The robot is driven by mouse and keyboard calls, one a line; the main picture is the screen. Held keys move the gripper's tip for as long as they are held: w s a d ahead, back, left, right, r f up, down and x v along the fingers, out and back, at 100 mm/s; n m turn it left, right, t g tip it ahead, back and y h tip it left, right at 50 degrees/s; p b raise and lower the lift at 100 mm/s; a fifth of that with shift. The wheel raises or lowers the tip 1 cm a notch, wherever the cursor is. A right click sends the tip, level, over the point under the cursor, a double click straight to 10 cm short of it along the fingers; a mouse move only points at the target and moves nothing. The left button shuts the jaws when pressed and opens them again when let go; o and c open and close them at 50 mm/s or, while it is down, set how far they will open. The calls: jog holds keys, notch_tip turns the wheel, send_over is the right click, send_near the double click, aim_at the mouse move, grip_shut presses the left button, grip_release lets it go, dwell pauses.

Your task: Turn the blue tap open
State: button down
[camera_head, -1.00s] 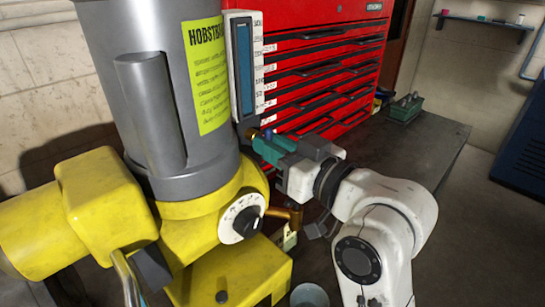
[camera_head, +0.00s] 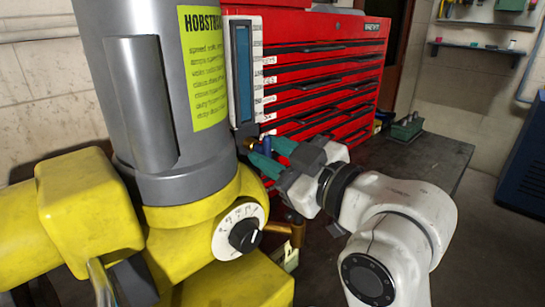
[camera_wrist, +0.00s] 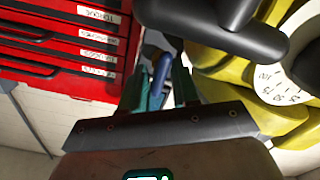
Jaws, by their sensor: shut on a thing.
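The blue tap (camera_head: 265,144) is a small blue lever at the foot of the gauge, beside the grey tank. My gripper (camera_head: 264,151) reaches it from the right, with its teal fingers on either side of the lever. In the wrist view the blue lever (camera_wrist: 161,72) stands between the two teal fingers (camera_wrist: 159,88), and my gripper is shut on it. A brassy fitting (camera_head: 245,146) shows just left of the fingertips. The fingers hide part of the tap.
The grey tank (camera_head: 190,70) sits on a yellow body (camera_head: 180,245) with a white dial (camera_head: 233,219) and black knob close below my gripper. A gauge (camera_head: 243,70) rises above the tap. A red tool chest (camera_head: 330,45) stands behind on a dark bench (camera_head: 430,160).

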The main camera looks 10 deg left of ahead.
dwell(0.3)
jog(key=c, duration=1)
grip_release()
jog(key=shift+r, duration=0.1)
